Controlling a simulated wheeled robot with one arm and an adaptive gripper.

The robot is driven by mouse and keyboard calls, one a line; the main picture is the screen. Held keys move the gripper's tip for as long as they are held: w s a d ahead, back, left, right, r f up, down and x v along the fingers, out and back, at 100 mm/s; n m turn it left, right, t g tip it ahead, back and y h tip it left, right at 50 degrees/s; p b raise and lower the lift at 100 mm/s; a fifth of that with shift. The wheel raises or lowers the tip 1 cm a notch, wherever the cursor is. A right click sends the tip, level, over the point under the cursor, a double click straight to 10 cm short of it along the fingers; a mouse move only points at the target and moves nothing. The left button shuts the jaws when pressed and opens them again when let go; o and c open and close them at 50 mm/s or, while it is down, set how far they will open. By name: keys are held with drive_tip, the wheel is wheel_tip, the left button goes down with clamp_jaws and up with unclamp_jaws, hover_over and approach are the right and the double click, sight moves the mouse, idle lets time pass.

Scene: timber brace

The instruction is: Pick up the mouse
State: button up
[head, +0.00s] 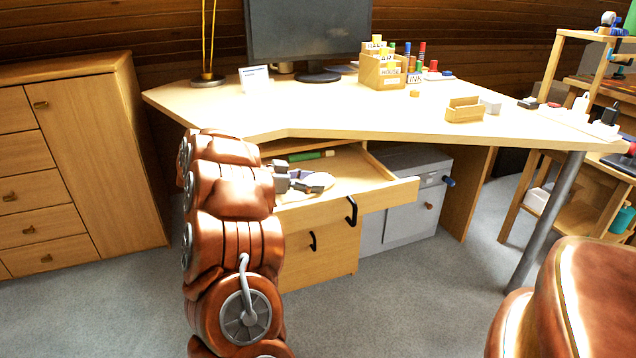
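I cannot make out a mouse for sure in the head view. My gripper (322,184) is at the open desk drawer (368,187), low over its left part. A pale, flat object (296,196) lies under and beside the gripper and is mostly covered by it, so I cannot tell what it is. The gripper is small and partly behind my arm. I cannot tell whether its fingers are apart or closed on something.
The desk (330,112) carries a monitor (308,28), a wooden organizer (383,70) with markers, and a small wooden box (464,110). A green rod (306,156) lies at the drawer's back. A cabinet (95,150) stands left. Grey floor is clear in front.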

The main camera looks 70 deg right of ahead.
drive_tip(key=c, duration=0.7)
drive_tip(key=shift+o, duration=0.2)
drive_tip(key=shift+r, duration=0.1)
